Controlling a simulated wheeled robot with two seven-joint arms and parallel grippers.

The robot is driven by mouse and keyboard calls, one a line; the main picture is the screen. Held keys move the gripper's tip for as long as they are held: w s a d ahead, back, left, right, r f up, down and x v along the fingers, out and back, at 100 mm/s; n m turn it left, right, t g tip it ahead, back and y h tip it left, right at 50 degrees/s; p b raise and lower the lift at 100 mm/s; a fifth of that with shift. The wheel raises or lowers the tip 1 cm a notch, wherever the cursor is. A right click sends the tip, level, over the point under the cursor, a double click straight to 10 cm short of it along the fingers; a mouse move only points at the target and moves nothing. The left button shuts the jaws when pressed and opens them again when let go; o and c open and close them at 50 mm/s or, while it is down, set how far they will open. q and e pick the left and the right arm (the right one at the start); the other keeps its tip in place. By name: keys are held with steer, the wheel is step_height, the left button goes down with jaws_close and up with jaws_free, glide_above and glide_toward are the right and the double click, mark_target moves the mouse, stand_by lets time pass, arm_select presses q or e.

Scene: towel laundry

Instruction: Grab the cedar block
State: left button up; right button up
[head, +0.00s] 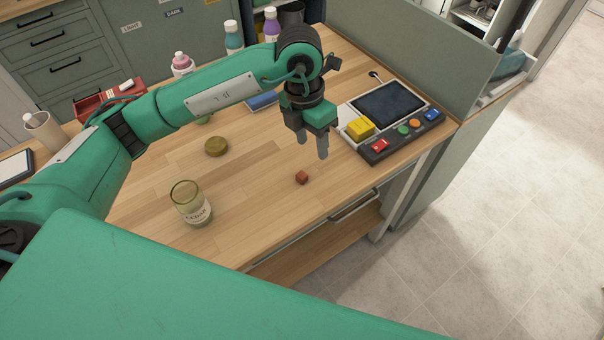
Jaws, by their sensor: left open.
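A small reddish-brown block (302,177), which looks like the cedar block, lies on the wooden tabletop near its front edge in the head view. My left gripper (312,147) points down with its fingers apart and empty. It appears above and a little behind the block, not touching it. An uncapped glass jar (190,204) with a pale label stands to the left of the block. A round olive-brown lid (216,146) lies flat behind the jar. My right gripper is not in view.
A control panel (403,136) with coloured buttons, a yellow block (360,128) and a dark tablet (389,103) lie right of the gripper. Bottles (234,38) stand at the back, and a red box (108,98) sits at left. The wood around the block is clear.

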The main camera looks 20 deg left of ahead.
arm_select(q)
steer(key=w+a+y, duration=0.1)
steer(key=a+y, duration=0.1)
steer(key=a, duration=0.1)
steer(key=p, duration=0.2)
glide_above(299, 177)
steer(key=w, duration=0.1)
step_height(299, 177, down, 8)
steer(key=shift+w+a+f, duration=0.1)
steer(key=shift+w+f, duration=0.05)
steer(key=shift+s+f+p, duration=0.3)
steer(key=shift+f+p, duration=0.15)
steer(key=shift+f, duration=0.05)
steer(key=f, duration=0.1)
steer(key=s+f+p, duration=0.1)
steer(key=f, duration=0.1)
steer(key=shift+f+p, duration=0.15)
steer(key=shift+p, duration=0.15)
steer(key=shift+w+f, duration=0.15)
steer(key=shift+f, duration=0.35)
jaws_close()
